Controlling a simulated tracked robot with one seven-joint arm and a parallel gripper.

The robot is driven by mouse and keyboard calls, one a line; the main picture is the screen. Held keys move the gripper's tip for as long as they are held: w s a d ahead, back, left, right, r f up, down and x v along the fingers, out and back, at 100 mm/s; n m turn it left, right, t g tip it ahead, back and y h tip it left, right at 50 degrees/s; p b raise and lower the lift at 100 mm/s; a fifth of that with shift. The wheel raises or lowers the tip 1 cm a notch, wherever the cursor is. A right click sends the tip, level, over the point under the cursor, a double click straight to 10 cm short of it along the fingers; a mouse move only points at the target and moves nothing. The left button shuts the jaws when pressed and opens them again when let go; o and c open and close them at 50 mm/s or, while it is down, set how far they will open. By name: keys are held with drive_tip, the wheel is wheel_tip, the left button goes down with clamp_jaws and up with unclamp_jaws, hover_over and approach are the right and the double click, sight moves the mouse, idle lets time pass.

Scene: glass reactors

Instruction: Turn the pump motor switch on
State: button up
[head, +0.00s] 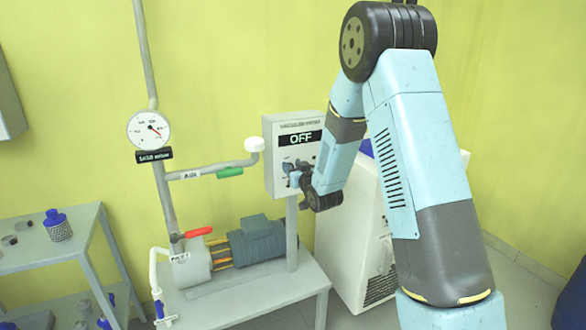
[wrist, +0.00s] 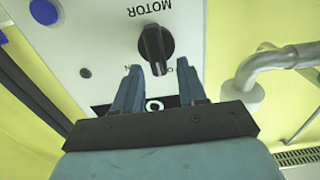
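The pump switch box (head: 279,180) is a pale grey panel on a post, with a dark display (head: 301,139) reading OFF. In the wrist view the panel (wrist: 110,52) appears upside down, with the label MOTOR. A black motor switch knob (wrist: 155,44) points roughly up and down the picture there. My gripper (head: 297,177) is at the front of the box and hides its knob in the head view. In the wrist view my gripper (wrist: 159,66) is open, its two fingertips on either side of the knob's near end. Contact cannot be told.
The pump motor (head: 258,240) and a red-handled valve (head: 198,232) stand on the bench below. A pipe with a white cap (head: 254,145) runs left of the box and shows in the wrist view (wrist: 242,93). A white cabinet (head: 358,225) stands behind on the right.

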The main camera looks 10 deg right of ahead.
clamp_jaws()
drive_tip(key=shift+m, duration=0.3)
drive_tip(key=m, duration=0.2)
drive_tip(key=d+m, duration=0.1)
drive_tip(key=m, duration=0.3)
drive_tip(key=shift+w+d+f, duration=0.2)
drive_tip(key=shift+w, duration=0.05)
drive_tip(key=m, duration=0.3)
drive_tip(key=d+f+m, duration=0.1)
drive_tip(key=m, duration=0.1)
drive_tip(key=shift+w, duration=0.1)
drive_tip(key=shift+m, duration=0.4)
